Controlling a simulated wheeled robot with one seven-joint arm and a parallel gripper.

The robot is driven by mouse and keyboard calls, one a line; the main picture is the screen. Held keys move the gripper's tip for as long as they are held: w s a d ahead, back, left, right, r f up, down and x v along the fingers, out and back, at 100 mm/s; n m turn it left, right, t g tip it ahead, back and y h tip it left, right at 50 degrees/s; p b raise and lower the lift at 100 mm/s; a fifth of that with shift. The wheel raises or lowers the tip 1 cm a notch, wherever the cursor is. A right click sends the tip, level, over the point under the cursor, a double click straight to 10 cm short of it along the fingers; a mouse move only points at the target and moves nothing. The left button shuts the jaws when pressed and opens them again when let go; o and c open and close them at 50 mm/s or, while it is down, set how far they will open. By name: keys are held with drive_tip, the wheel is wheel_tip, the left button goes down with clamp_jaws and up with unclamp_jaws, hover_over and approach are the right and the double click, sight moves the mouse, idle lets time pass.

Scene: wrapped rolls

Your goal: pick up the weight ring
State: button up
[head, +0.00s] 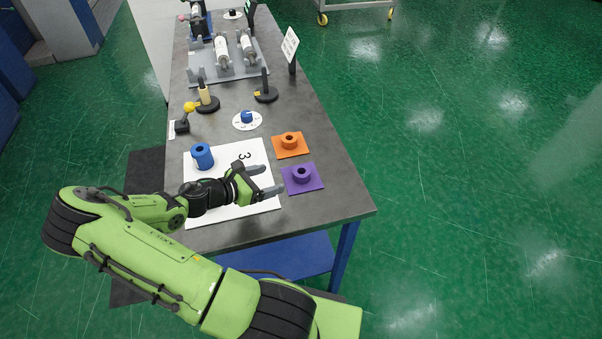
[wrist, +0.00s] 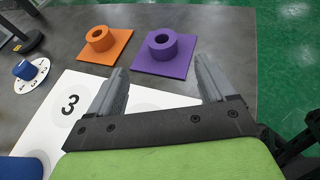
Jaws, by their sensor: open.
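Two rings stand on square pads: a purple ring (head: 302,173) on a purple pad (head: 312,187) and an orange ring (head: 289,140) on an orange pad (head: 281,153). The frames do not mark which is the weight ring. In the wrist view the purple ring (wrist: 162,46) lies beyond and between my open fingertips, and the orange ring (wrist: 100,39) is to their left. My gripper (head: 267,180) is open and empty, apart from both rings. Its fingers point toward the purple pad.
A blue roll (head: 202,157) stands on a white sheet (head: 265,205) marked 3, left of my gripper. A blue knob (head: 247,117) on a white dial, black-based posts and a roller fixture (head: 207,77) stand farther back. The table's right edge is just beyond the pads.

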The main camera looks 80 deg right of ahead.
approach(305, 170)
drive_tip(key=x, duration=0.3)
drive_tip(key=shift+d+f+b, duration=0.3)
drive_tip(key=shift+b, duration=0.1)
drive_tip(key=x, duration=0.6)
drive_tip(key=shift+s+a, duration=0.1)
drive_tip(key=shift+r, duration=0.1)
drive_tip(key=c, duration=1.1)
